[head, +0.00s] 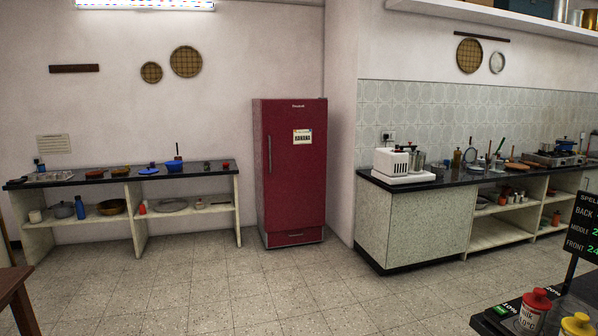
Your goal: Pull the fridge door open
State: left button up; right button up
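The fridge (289,172) is tall and dark red, standing against the back wall near the corner, left of the tiled counter. Its door (296,195) looks shut, flush with the body. A thin vertical handle (270,154) runs along the door's left side. A white label with dark lettering (303,137) is on the upper door. Neither of my grippers shows in the head view, and the fridge stands across the room from me.
Open floor (245,290) lies before the fridge. A black-topped shelf unit (139,213) stands left, a counter (415,222) right. A wooden table corner (14,287) is at lower left; a dark surface with red- and yellow-capped containers (533,312) is at lower right.

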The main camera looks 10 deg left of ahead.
aim_at(294, 132)
jog(key=i+u, duration=0.35)
jog(key=i, duration=0.2)
jog(key=i+l+u, duration=0.1)
jog(key=i+u, duration=0.3)
jog(key=i, duration=1.5)
jog(key=i+z, duration=0.1)
jog(key=i, duration=0.85)
jog(key=i+j+z, duration=0.1)
jog(key=i, duration=0.85)
